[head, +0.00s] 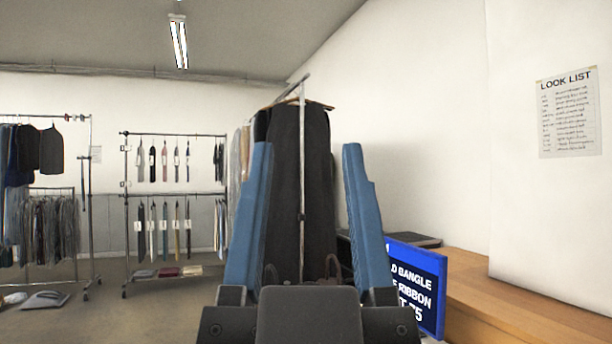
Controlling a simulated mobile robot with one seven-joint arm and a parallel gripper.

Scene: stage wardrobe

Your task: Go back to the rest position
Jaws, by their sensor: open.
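My gripper (305,215) is in the lower middle of the head view, with its two blue fingers pointing up and spread wide apart. It is open and nothing shows between the fingers except the background. Behind it stands a clothes rack with a dark garment bag (312,160) hanging on it. The gripper's palm and fingers hide the lower part of that rack.
Clothes racks (125,210) stand at the left. Folded items (45,299) lie low there. A look list (568,113) hangs on the right wall. Some floor shows at left.

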